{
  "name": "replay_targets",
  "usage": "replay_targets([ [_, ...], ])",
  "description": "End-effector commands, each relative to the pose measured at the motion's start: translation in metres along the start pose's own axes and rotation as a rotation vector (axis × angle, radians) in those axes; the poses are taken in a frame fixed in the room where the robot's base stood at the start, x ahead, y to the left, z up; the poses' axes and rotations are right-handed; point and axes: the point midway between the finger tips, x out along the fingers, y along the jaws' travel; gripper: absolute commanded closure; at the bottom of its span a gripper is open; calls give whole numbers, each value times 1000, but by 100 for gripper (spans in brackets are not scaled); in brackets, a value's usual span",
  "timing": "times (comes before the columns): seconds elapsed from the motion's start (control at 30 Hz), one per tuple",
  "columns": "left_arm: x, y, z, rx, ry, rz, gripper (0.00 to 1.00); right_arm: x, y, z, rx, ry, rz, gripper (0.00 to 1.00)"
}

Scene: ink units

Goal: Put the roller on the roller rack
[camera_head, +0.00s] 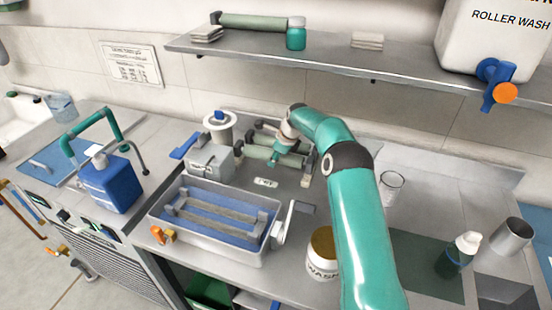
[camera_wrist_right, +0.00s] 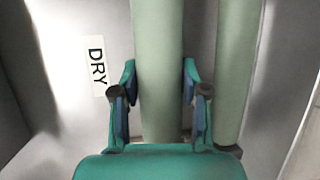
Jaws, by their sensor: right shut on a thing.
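A pale green roller (camera_head: 257,152) lies across the front of the roller rack (camera_head: 308,158) at the back of the bench, with a second green roller (camera_head: 266,136) behind it. My right gripper (camera_head: 275,162) reaches down onto the front roller and is shut on it. In the right wrist view, the fingers of my right gripper (camera_wrist_right: 158,85) stand on both sides of the held roller (camera_wrist_right: 159,50). The other roller (camera_wrist_right: 237,65) lies parallel to its right. I cannot tell whether the held roller touches the rack. My left gripper is not in view.
A DRY label (camera_wrist_right: 97,65) lies beside the held roller. In the head view, a grey tray (camera_head: 210,240) with blue liquid stands in front. A white WASH jar (camera_head: 321,262) stands right of it. A shelf (camera_head: 340,62) overhangs the back. A glass (camera_head: 390,188) stands right of my arm.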

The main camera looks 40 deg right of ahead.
Motion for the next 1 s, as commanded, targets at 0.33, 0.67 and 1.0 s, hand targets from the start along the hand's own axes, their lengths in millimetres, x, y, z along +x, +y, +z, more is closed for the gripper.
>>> replay_targets([
  [0.33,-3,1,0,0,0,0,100,14,3,-4,-2,-2,-2,100],
  [0.67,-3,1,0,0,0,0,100,15,3,-5,-1,0,0,31],
  [1.0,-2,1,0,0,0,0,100,9,3,-5,-1,0,-1,31],
])
